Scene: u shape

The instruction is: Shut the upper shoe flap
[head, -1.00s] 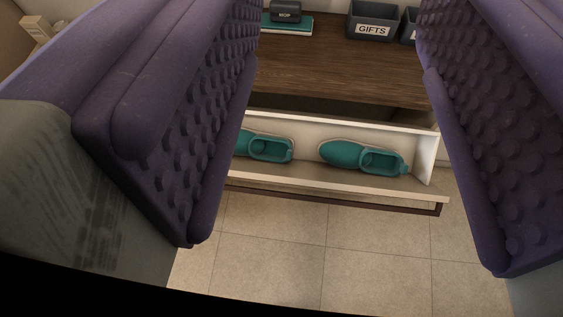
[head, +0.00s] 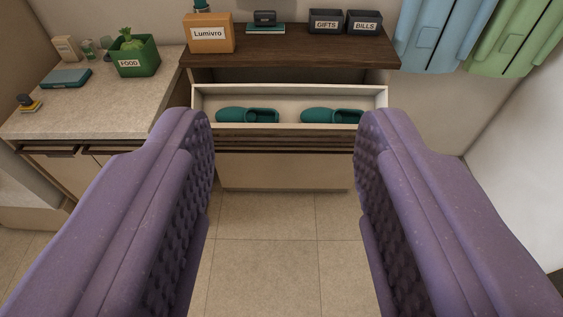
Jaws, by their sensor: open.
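The upper shoe flap (head: 290,131) is tilted out from the shoe cabinet under a dark wooden top and stands open. Two teal shoes lie in it, one on the left (head: 247,115) and one on the right (head: 333,116). A closed light panel (head: 285,171) shows below the flap. My gripper (head: 285,140) is open and empty, its two purple padded fingers wide apart in the foreground. The fingers overlap the flap's lower corners in the picture; they appear nearer to the camera, and I see no contact.
On the cabinet top (head: 290,58) stand an orange Lumivro box (head: 208,34) and dark GIFTS (head: 326,21) and BILLS (head: 364,22) bins. A counter (head: 110,95) with a green FOOD box (head: 133,57) is at left. Clothes hang at upper right. The tiled floor (head: 285,240) ahead is clear.

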